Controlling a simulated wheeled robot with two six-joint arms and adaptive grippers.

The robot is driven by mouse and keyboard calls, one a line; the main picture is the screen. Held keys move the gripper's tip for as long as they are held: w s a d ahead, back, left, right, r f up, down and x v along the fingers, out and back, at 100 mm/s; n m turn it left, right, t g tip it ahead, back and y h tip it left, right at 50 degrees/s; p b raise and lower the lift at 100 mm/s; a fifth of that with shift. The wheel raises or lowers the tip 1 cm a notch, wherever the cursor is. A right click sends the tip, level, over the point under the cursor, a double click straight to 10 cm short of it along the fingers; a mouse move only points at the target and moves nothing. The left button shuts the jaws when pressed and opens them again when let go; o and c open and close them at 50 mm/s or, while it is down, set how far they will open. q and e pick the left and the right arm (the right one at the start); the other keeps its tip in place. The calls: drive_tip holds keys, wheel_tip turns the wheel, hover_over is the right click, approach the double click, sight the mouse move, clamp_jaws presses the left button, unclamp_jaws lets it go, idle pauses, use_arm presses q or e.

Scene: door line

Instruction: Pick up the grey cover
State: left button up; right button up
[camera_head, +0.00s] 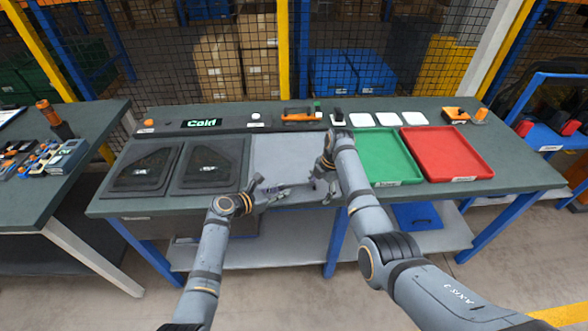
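I cannot pick out the grey cover for certain. A flat light-grey panel (290,152) lies in the middle of the workbench, between the dark trays and the green tray. My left gripper (268,190) is over the panel's front left part, with its fingers spread and pointing right. My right gripper (325,188) points down near the panel's front right edge. Its small fingers blend with the grey behind them, so its opening is unclear. Some small grey shapes between the two grippers are too small to tell apart. I see nothing clearly held.
Two dark trays with black inserts (145,168) (208,165) lie at left. A green tray (388,158) and a red tray (445,152) lie at right. White squares (388,119), an orange tool (300,116) and a "Cold" display (201,123) line the back. A side table (60,190) stands left.

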use_arm(q)
clamp_jaws()
use_arm(e)
drive_tip(key=shift+c, duration=1.1)
use_arm(q)
drive_tip(key=shift+r, duration=0.1)
use_arm(e)
drive_tip(key=c, duration=0.7)
use_arm(q)
drive_tip(key=shift+w+r, duration=0.1)
drive_tip(key=shift+r, duration=0.1)
